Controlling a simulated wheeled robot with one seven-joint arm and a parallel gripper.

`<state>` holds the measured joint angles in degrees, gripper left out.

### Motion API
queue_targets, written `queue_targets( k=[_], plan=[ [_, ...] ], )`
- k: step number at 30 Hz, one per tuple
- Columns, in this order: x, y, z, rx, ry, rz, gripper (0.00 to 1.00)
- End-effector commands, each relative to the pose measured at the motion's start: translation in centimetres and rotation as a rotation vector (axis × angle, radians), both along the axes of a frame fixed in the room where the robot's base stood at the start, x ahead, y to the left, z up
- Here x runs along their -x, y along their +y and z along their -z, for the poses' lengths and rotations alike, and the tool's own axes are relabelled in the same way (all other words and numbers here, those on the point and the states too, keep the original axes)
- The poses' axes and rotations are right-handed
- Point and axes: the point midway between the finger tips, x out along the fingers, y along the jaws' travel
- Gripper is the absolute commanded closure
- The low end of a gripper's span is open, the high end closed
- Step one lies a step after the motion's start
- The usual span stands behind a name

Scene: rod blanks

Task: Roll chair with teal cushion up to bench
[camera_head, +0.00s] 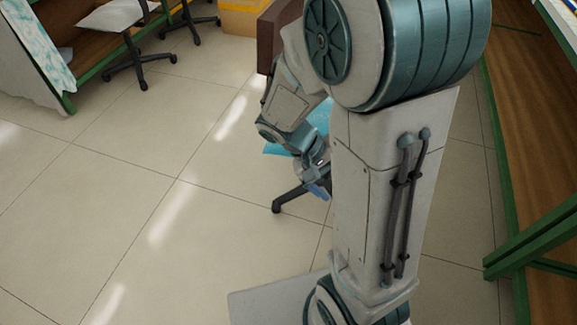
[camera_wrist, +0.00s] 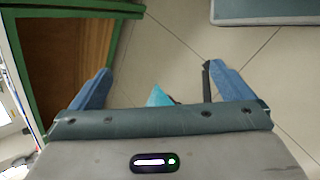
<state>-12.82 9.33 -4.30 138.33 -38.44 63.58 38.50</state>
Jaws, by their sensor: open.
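The teal-cushioned chair is mostly hidden behind my arm in the head view. Parts of its teal cushion (camera_head: 278,150) and one dark caster leg (camera_head: 290,198) show. In the wrist view a small piece of the teal cushion (camera_wrist: 158,97) and a dark leg (camera_wrist: 206,82) show beyond the gripper body. My gripper (camera_head: 319,188) is low beside the chair. Its blue fingers are wide apart in the wrist view (camera_wrist: 160,72), with only floor seen between their tips. A green-framed bench with brown boards (camera_head: 545,200) stands at the right; I cannot tell if it is the bench meant.
Another green-framed bench (camera_head: 88,72) stands at the upper left, with a light-seated chair (camera_head: 110,15) by it. A yellow box (camera_head: 241,18) is at the back. A brown panel (camera_head: 272,38) is partly behind my arm. The tiled floor at left is clear.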

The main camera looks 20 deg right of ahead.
Motion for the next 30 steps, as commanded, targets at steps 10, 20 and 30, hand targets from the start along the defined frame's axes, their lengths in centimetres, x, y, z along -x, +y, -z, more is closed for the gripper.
queue_targets(
  k=[10,20,30],
  plan=[
    [-6.4,-1.9,7.9,0.516,-0.031,-0.238,0.0],
    [-13.6,1.4,17.0,0.793,-0.284,-0.65,0.0],
    [-16.5,5.4,23.9,0.792,-0.491,-0.941,0.0]
  ],
)
